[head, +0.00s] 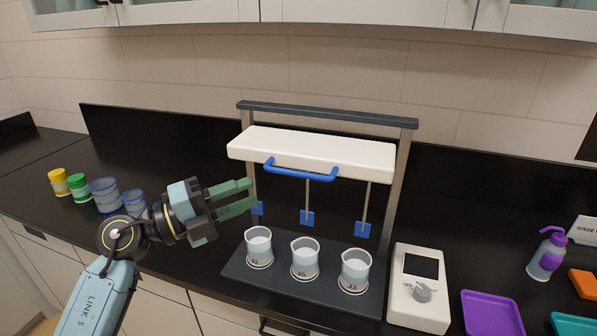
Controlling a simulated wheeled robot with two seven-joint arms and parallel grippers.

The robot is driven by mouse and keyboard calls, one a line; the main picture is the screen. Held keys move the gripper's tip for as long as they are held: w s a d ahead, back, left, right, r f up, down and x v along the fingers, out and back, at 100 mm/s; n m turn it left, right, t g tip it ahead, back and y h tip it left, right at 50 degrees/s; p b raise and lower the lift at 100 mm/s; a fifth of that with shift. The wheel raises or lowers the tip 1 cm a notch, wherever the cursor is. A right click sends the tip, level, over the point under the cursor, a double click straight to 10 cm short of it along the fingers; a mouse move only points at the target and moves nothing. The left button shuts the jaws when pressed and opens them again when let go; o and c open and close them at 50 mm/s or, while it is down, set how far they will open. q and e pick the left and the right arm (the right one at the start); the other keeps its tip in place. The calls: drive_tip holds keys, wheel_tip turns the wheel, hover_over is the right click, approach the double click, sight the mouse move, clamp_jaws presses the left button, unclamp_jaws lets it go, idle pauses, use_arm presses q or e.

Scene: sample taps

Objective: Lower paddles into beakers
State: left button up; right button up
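A stirrer stand on the black counter carries a white head (315,150) with a blue handle (300,172) on its front. Blue paddles hang from it on thin rods: the middle one (307,218), the right one (363,229), and the left one (259,208), partly hidden by my gripper. All hang above three beakers of clear liquid: left (259,247), middle (304,259) and right (355,271). My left gripper (250,194) has its green fingers apart, with nothing between them, left of the handle and in front of the left post. My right gripper is not in view.
A white control box (420,287) with a knob stands right of the stand's dark base (315,287). A purple tray (491,313) and a wash bottle (547,253) are further right. Colored jars (79,187) stand at left. Cabinets hang above.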

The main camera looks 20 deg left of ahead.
sight(295, 175)
use_arm(q)
drive_tip(key=p+x, duration=0.2)
drive_tip(key=x, duration=0.9)
drive_tip(key=shift+w+d+r, duration=0.15)
drive_tip(key=shift+w+d, duration=0.05)
drive_tip(key=shift+d, duration=0.1)
clamp_jaws()
